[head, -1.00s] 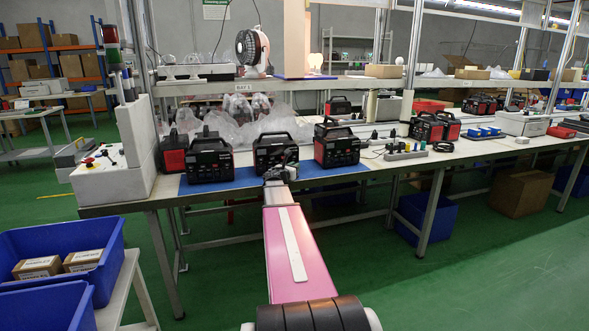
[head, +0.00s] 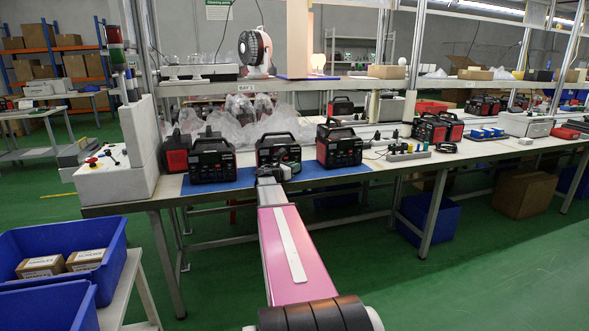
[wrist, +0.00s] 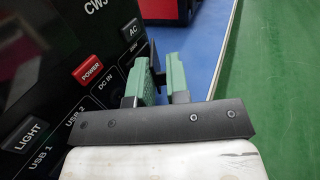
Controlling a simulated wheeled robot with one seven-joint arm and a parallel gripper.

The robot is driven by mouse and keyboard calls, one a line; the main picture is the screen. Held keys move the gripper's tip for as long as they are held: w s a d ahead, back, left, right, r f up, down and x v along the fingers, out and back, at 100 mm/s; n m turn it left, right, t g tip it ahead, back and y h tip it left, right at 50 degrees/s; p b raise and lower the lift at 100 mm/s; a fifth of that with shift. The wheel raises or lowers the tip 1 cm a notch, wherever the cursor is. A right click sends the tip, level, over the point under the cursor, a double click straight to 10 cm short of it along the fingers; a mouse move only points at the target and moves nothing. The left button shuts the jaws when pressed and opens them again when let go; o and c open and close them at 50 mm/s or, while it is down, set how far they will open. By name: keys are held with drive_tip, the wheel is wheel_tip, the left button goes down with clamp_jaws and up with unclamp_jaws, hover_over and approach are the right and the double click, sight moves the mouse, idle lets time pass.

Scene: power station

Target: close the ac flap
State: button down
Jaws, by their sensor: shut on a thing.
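The black power station (head: 278,150) stands upright on the blue mat, the middle one of three in front of me. In the wrist view its dark front panel (wrist: 60,60) fills the left side, with POWER, LIGHT, DC IN, USB and AC labels. My gripper (wrist: 160,80) has green finger pads near the AC label at the panel's right side. A thin dark piece, which looks like the AC flap (wrist: 154,62), stands out from the panel and sits between the pads. My gripper is shut on it. In the head view my gripper (head: 274,172) covers the panel's lower part.
Other power stations stand left (head: 211,160) and right (head: 339,146) on the blue mat (head: 225,181). Plastic bags lie behind them. A white control box (head: 115,178) is at the bench's left end.

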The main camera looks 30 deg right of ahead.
drive_tip(key=c, duration=1.2)
unclamp_jaws()
drive_tip(key=shift+o, duration=0.2)
drive_tip(key=shift+s, duration=0.1)
